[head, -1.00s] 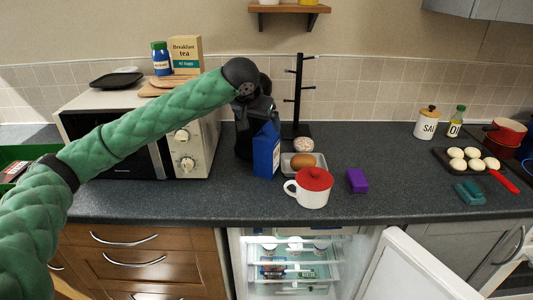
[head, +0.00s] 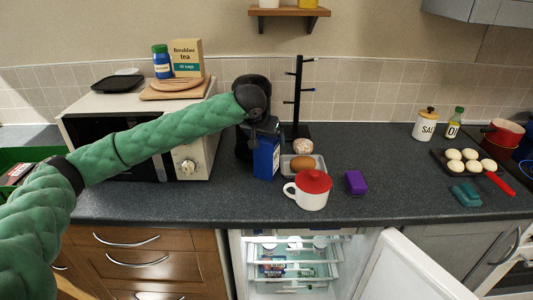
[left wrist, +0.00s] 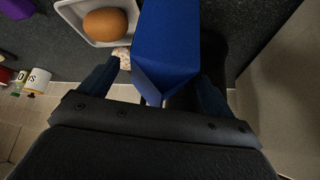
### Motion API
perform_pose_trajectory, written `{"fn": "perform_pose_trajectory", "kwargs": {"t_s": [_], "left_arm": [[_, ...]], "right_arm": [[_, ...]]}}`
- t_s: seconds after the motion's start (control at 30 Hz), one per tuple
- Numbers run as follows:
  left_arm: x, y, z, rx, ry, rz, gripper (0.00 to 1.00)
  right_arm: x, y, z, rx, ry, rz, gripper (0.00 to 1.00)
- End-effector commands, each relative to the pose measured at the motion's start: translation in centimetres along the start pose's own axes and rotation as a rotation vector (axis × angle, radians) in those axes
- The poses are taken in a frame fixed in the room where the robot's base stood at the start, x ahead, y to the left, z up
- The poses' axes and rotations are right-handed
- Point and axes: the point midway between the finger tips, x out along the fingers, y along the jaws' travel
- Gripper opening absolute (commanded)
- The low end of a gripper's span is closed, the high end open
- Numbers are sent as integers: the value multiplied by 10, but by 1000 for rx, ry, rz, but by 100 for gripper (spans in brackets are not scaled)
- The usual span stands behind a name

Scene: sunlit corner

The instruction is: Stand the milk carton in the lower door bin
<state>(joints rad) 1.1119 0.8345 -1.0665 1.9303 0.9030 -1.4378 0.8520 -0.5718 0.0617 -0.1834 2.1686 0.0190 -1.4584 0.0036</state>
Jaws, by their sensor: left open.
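The milk carton, a blue box with a gabled top, stands upright on the dark counter (head: 266,160), left of the red-lidded mug. My left gripper (head: 264,128) is at its top, and its dark body hides the gable in the head view. In the left wrist view the carton (left wrist: 167,45) lies between the two spread fingers (left wrist: 155,88), with a gap visible on the left side. The fridge (head: 290,284) below the counter is open, with lit shelves. Its white door (head: 412,272) is swung out to the right; the lower door bin is not visible. My right gripper is out of view.
A white tray with a brown egg-like item (head: 302,163), a red-lidded mug (head: 312,194) and a purple block (head: 356,182) stand right of the carton. A black mug tree (head: 297,95) is behind. The microwave (head: 190,165) is left. Counter front is clear.

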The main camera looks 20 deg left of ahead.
Motion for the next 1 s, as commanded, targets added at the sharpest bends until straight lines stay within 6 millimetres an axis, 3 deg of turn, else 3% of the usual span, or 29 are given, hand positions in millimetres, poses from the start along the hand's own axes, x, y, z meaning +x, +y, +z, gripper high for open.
{"fn": "perform_pose_trajectory", "kwargs": {"t_s": [0.33, 0.77, 1.0], "left_arm": [[5, 0, 0, 0, 0, 0, 87], [4, 0, 0, 0, 0, 0, 3], [3, 0, -1, 0, 2, 0, 0]], "right_arm": [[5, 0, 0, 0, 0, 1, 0], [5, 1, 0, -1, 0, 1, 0], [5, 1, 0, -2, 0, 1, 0]]}}
